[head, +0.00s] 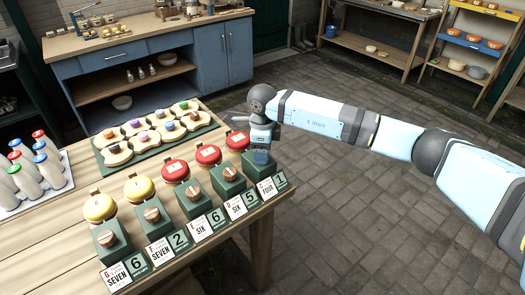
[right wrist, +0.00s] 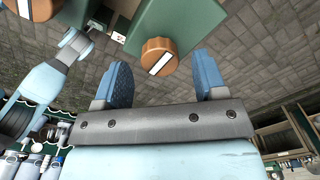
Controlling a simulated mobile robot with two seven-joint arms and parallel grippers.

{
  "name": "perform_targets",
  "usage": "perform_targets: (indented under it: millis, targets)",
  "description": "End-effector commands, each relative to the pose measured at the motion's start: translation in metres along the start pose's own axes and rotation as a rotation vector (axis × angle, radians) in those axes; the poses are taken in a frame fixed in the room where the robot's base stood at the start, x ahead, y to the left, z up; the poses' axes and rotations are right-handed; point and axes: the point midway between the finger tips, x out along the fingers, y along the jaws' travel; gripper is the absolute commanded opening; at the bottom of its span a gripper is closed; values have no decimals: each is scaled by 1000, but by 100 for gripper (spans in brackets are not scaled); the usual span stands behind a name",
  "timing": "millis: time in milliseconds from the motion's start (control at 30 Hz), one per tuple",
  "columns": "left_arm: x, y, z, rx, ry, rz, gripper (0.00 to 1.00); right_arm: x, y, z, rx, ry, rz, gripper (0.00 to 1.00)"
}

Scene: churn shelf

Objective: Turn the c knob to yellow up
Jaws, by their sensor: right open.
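Five green boxes with copper knobs stand in a row at the table's front edge. The far right box has a card reading FOUR and 1 (head: 270,186); its small letter looks like C. Its disc (head: 238,141) shows red on top. My right gripper (head: 262,157) is over this box and hides its knob in the head view. In the right wrist view the knob (right wrist: 159,57), with a slanted white bar, lies between the tips of my open right gripper (right wrist: 160,78), with gaps on both sides.
The neighbouring knob (head: 230,173) is close on the left, with a red disc (head: 208,154) behind it. Two yellow discs stand further left. A green tray (head: 104,168) with topped bread slices lies behind. Bottles (head: 22,178) stand at far left. The floor on the right is clear.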

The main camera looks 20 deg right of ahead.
Motion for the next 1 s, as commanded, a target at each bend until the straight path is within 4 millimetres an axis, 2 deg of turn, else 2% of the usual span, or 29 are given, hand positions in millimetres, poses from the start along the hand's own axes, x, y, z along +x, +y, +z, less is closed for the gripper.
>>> perform_targets:
  millis: [200,433,467,600,667,1000]
  targets:
    - [0,0,1,3,-3,0,43,12,0,0,0,0,1,65]
    - [0,-1,1,4,-4,0,43,13,0,0,0,0,1,65]
    - [0,-1,1,4,-4,0,43,13,0,0,0,0,0,60]
    - [0,-1,1,4,-5,0,43,13,0,0,0,-1,0,28]
    - [0,-1,1,4,-5,0,43,13,0,0,0,-1,0,16]
    - [0,-1,3,3,-6,0,43,13,0,0,39,-1,0,16]
